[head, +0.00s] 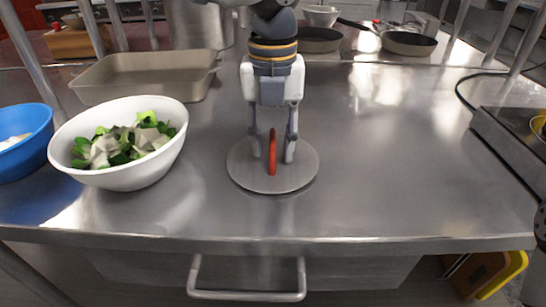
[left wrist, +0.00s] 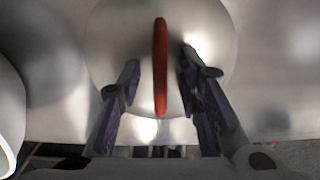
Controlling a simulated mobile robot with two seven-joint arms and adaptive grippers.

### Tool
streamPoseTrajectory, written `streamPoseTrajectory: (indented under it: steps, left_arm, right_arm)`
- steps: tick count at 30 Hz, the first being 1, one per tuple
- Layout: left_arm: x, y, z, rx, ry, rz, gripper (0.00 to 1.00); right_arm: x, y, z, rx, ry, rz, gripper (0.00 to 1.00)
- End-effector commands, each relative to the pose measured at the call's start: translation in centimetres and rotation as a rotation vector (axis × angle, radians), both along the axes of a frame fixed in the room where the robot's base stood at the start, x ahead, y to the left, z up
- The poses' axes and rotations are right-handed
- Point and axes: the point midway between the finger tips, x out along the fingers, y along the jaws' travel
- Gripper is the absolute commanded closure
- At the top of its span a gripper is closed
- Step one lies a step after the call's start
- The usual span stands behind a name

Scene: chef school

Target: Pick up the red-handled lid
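The lid (head: 241,172) is a flat round metal disc with a red upright handle (head: 272,151), lying on the steel counter near its front edge. My left gripper (head: 273,157) points down over the lid, with one finger on each side of the red handle. The fingers are apart and gaps show between them and the handle. In the left wrist view, the red handle (left wrist: 160,68) runs between the open fingers (left wrist: 163,75), with the lid (left wrist: 115,25) behind. My right gripper is not clearly in view.
A white bowl of greens (head: 120,178) and a blue bowl (head: 28,160) stand left. A baking tray (head: 150,84) is behind them. A stove (head: 510,135) sits at the right edge. The counter (head: 400,165) between lid and stove is clear. Pans (head: 408,43) stand at the back.

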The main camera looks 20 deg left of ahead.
Motion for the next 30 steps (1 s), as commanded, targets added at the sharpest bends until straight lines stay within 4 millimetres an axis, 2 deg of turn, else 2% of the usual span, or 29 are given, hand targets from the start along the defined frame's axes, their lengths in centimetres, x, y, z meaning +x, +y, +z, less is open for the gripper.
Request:
streamPoseTrajectory:
  steps: [2, 3, 7, 20, 23, 25, 30]
  left_arm:
    - [0.0, 0.0, 0.1, 0.000, -0.001, 0.000, 0.68]
    - [0.0, 0.0, 0.1, 0.001, -0.002, 0.000, 0.72]
    - [0.0, 0.0, 0.1, 0.001, -0.002, 0.000, 1.00]
    - [0.1, 0.0, 0.6, 0.000, -0.003, 0.000, 1.00]
    - [0.1, 0.0, 1.8, 0.000, -0.006, -0.001, 1.00]
    - [0.1, 0.0, 3.3, -0.001, -0.008, 0.000, 1.00]
    - [-0.2, -3.7, 7.6, -0.001, -0.008, -0.003, 1.00]
  right_arm:
    - [0.0, 0.0, 0.0, 0.000, -0.001, 0.000, 0.46]
    - [0.0, 0.0, 0.0, 0.000, -0.001, 0.000, 0.46]
    - [0.0, 0.0, 0.0, 0.000, -0.001, 0.000, 0.46]
    - [0.1, 0.0, 0.1, 0.000, -0.002, 0.000, 0.46]
    - [0.2, 0.0, 0.2, 0.000, -0.006, 0.000, 0.46]
    - [0.3, 0.0, 0.3, 0.000, -0.010, 0.000, 0.46]
    - [0.2, 0.0, 0.2, 0.000, -0.007, 0.000, 0.46]
